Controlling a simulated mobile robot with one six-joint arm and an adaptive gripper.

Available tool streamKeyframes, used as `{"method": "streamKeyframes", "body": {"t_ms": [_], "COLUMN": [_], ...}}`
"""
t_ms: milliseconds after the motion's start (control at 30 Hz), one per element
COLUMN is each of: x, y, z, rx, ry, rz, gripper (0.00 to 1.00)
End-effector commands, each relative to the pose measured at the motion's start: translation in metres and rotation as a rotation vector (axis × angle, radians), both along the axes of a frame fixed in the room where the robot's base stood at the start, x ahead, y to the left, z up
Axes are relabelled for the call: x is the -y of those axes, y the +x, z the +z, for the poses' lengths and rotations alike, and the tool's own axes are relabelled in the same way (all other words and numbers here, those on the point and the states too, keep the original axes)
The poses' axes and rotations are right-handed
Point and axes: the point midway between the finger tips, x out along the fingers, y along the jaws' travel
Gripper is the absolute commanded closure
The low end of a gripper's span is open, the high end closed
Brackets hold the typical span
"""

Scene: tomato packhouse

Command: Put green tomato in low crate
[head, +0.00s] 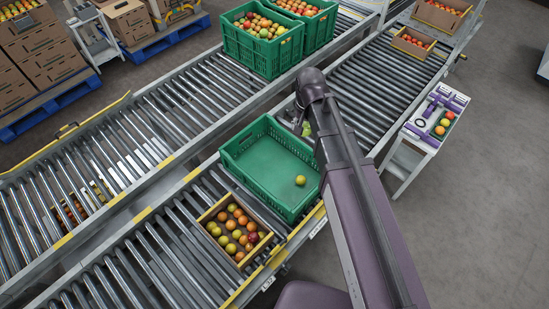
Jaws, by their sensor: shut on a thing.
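A green plastic crate (236,154) stands open on the near roller conveyor, left of my arm. It looks like the low crate. One yellowish-green tomato (300,180) lies on its floor towards the right side. My gripper (305,127) is at the crate's far right corner, partly hidden by my arm. It is shut on a small green tomato (306,132). I cannot tell how far above the crate's rim the held tomato is.
A cardboard-coloured box (209,213) of mixed tomatoes stands just in front of the crate. Two taller green crates (250,51) full of tomatoes stand on the far conveyor. A small side table (408,137) with a tray is at the right.

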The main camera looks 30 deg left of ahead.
Motion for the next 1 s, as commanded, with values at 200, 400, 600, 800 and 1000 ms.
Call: {"method": "streamKeyframes", "body": {"t_ms": [200,400,600,800,1000], "x": [-0.004,-0.012,-0.025,-0.038,-0.052], "y": [0.001,0.004,0.009,0.013,0.018], "z": [-0.009,-0.033,-0.066,-0.100,-0.134], "rx": [0.000,0.000,0.000,0.000,0.000], "ry": [0.000,0.000,0.000,0.000,0.000], "rz": [-0.006,-0.036,-0.084,-0.136,-0.189], "gripper": [0.52,0.52,0.52,0.52,0.52]}}
